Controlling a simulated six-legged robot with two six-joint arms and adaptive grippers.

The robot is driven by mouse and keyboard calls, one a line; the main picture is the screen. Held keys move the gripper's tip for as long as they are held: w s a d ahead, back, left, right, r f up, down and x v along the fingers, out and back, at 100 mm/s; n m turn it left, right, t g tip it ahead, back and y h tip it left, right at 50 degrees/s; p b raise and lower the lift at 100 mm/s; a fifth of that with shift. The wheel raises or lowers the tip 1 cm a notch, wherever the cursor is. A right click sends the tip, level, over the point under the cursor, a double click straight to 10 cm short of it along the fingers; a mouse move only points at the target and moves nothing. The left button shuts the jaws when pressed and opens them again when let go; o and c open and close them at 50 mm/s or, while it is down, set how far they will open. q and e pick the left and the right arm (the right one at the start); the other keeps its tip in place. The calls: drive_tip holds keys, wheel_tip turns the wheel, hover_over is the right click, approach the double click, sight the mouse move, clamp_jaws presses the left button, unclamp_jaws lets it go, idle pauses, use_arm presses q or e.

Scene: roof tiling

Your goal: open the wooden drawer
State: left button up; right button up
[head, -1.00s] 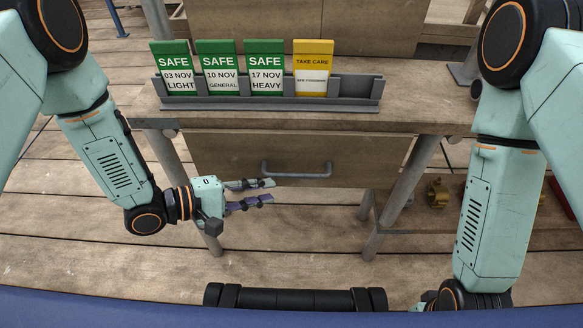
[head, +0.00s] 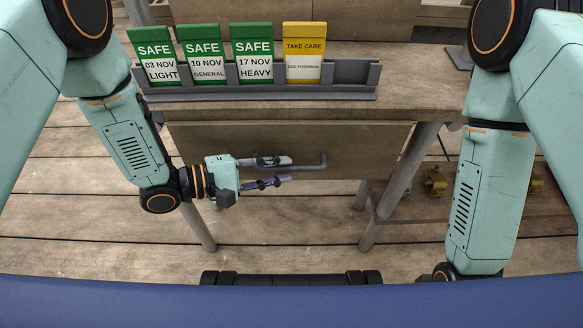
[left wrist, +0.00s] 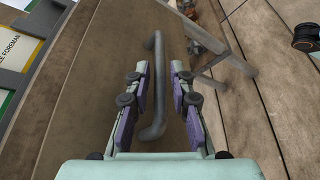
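The wooden drawer (head: 350,142) is under the bench top, and its front looks flush with the bench. Its grey bar handle (head: 312,167) runs level across the drawer front. My left gripper (head: 290,171) is open at the handle in the head view. In the left wrist view the handle (left wrist: 156,85) lies between the two open fingers (left wrist: 160,95), with a gap showing on both sides. The left part of the handle is hidden behind the fingers in the head view. My right arm hangs at the right, and its gripper is out of view.
Metal bench legs (head: 405,185) flank the drawer. Brass-coloured parts (head: 436,182) lie under the bench at right. The plank floor below the drawer is clear.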

use_arm(q)
drive_tip(key=shift+b+x, duration=0.4)
drive_tip(key=shift+x, duration=1.25)
clamp_jaws()
